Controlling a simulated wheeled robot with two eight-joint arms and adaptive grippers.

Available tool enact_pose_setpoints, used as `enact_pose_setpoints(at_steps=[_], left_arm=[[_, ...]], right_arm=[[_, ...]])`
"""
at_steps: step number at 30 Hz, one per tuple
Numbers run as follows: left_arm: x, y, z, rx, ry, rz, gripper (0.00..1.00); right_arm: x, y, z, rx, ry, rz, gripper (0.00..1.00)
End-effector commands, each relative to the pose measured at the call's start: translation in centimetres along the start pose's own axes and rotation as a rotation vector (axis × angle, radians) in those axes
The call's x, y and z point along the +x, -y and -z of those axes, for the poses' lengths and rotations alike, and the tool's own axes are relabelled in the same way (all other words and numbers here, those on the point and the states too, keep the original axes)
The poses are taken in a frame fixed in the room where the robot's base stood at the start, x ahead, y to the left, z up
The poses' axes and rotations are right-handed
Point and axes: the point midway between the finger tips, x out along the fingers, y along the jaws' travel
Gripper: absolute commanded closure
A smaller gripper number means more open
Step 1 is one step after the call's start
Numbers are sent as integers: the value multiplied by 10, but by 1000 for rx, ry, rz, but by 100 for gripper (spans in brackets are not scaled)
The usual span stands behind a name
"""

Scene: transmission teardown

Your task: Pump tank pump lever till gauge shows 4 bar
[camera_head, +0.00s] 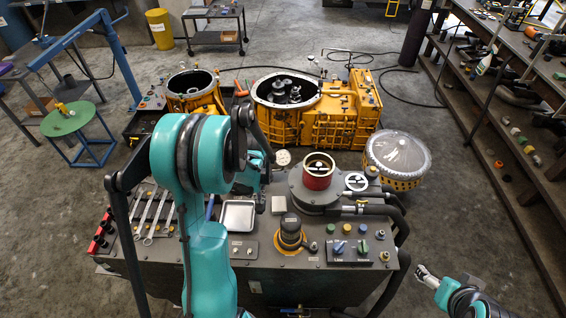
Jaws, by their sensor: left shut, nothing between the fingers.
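The bench (270,280) carries a dark round tank (313,197) with a red cylinder (318,178) on top. A white round dial (356,182), which looks like the gauge, sits right of the red cylinder; its reading is too small to tell. A dark pump-like body (290,228) on a yellow ring stands at the bench's front middle. I cannot tell which part is the pump lever. My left gripper (267,160) is shut and empty, left of the tank, partly hidden behind my teal arm. My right gripper (425,274) is low at the right, away from the bench; its finger opening is unclear.
Wrenches (153,212) and a silver tray (238,216) lie on the bench's left. A control box (350,251) with knobs is at front right, near black hoses. Yellow housings (340,120) stand behind, a domed yellow part (398,158) right. Shelves (520,150) line the right.

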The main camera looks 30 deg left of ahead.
Motion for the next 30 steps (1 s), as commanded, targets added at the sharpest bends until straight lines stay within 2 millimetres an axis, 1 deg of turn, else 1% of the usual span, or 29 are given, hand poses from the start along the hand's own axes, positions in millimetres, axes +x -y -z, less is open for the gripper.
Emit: enact_pose_setpoints(at_steps=[1, 3, 7, 10, 14, 17, 30], left_arm=[[9, 0, 0, 0, -1, 0, 100], [15, 0, 0, 0, -1, 0, 100], [26, 0, 0, 0, -1, 0, 100], [31, 0, 1, 0, -1, 0, 100], [26, 0, 1, 0, -1, 0, 100], [18, 0, 0, 0, -1, 0, 100], [-38, 0, 0, 0, 0, 0, 100]], right_arm=[[7, 0, -5, 0, 0, 0, 21], [12, 0, -8, 0, 0, 0, 21], [20, 0, -14, 0, 0, 0, 21], [24, 0, -17, 0, 0, 0, 21], [20, 0, -14, 0, 0, 0, 21], [15, 0, -11, 0, 0, 0, 21], [-16, 0, 11, 0, 0, 0, 21]])
